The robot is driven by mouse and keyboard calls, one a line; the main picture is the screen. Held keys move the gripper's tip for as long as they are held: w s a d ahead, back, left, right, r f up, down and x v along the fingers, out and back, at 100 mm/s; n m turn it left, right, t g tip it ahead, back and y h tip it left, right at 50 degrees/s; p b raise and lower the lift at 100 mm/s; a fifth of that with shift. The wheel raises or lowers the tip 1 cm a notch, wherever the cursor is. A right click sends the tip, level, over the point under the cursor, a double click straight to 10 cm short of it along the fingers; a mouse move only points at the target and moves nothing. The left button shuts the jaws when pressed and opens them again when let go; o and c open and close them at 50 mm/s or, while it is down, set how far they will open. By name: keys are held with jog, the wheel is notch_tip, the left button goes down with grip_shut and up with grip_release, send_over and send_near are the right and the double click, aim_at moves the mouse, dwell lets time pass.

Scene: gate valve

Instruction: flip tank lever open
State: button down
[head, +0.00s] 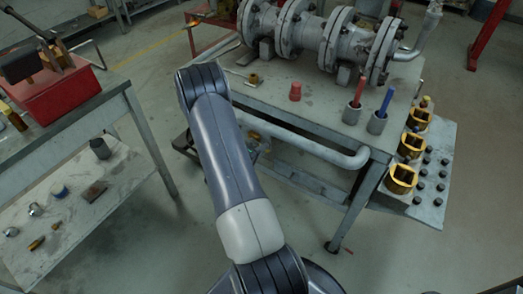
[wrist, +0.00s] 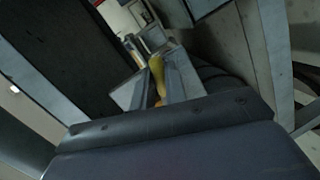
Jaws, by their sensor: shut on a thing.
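In the wrist view a yellow piece, seemingly the tank lever (wrist: 157,72), stands between the grey fingers of my gripper (wrist: 165,85). My gripper is shut on it. Only a narrow strip of the lever shows, so its angle and its tank cannot be made out. In the head view my arm reaches up from the bottom centre to a bend at the left edge of the far bench. My gripper and the lever cannot be made out there.
The grey workbench (head: 325,118) carries a flanged pipe assembly (head: 318,35), a red piece (head: 295,91) and tool cups. Gold brackets (head: 401,178) line its right side. A left bench (head: 70,110) bears a red toolbox (head: 50,92).

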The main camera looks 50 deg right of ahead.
dwell(0.4)
jog(key=shift+r+n+g+p, duration=0.4)
jog(key=shift+r+n+p, duration=0.35)
jog(key=shift+n+p, duration=0.6)
jog(key=c, duration=1.4)
grip_release()
jog(key=shift+c, duration=0.2)
jog(key=shift+a, duration=0.1)
